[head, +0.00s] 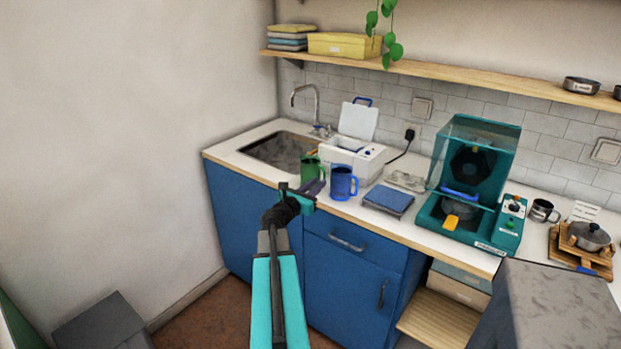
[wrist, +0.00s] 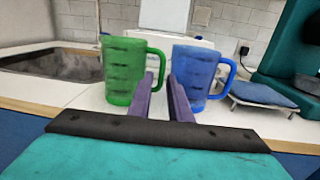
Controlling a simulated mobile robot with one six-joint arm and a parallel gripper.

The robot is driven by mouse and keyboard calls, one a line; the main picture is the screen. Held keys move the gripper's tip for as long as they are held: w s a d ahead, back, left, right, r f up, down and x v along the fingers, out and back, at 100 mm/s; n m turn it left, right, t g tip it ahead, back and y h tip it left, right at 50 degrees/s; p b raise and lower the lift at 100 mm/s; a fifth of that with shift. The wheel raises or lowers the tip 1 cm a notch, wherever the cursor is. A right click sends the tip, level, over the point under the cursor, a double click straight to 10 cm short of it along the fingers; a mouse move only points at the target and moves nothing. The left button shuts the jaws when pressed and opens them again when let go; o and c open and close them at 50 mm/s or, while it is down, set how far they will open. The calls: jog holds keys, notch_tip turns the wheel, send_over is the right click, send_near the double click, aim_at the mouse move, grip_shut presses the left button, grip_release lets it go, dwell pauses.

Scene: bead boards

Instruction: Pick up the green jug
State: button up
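The green jug (head: 311,169) stands upright on the white counter, right of the sink. It also shows in the wrist view (wrist: 122,72), left of the gripper's fingers, with its handle toward the right. A blue jug (head: 343,182) stands close on its right, and in the wrist view (wrist: 193,76) it is just behind and right of the fingers. My gripper (wrist: 160,82) has two purple fingers with a narrow gap between them and nothing visible in it. In the head view my gripper (head: 314,187) is at the counter's front edge, before the jugs.
A white machine with an open lid (head: 352,155) stands behind the jugs. A sink (head: 282,150) lies to the left. A blue-topped scale (head: 388,199) and a teal machine (head: 468,190) stand to the right. A shelf (head: 440,70) runs above.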

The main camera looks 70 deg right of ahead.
aim_at(314, 175)
jog(key=shift+d, duration=0.1)
jog(key=shift+s+d+r+p, duration=0.15)
jog(key=shift+d+p, duration=0.3)
jog(key=shift+d, duration=0.45)
jog(key=shift+s+d+p, duration=0.2)
jog(key=shift+d, duration=0.6)
jog(key=shift+s+d+p, duration=0.15)
jog(key=shift+d+p, duration=0.05)
jog(key=shift+d, duration=0.6)
grip_shut()
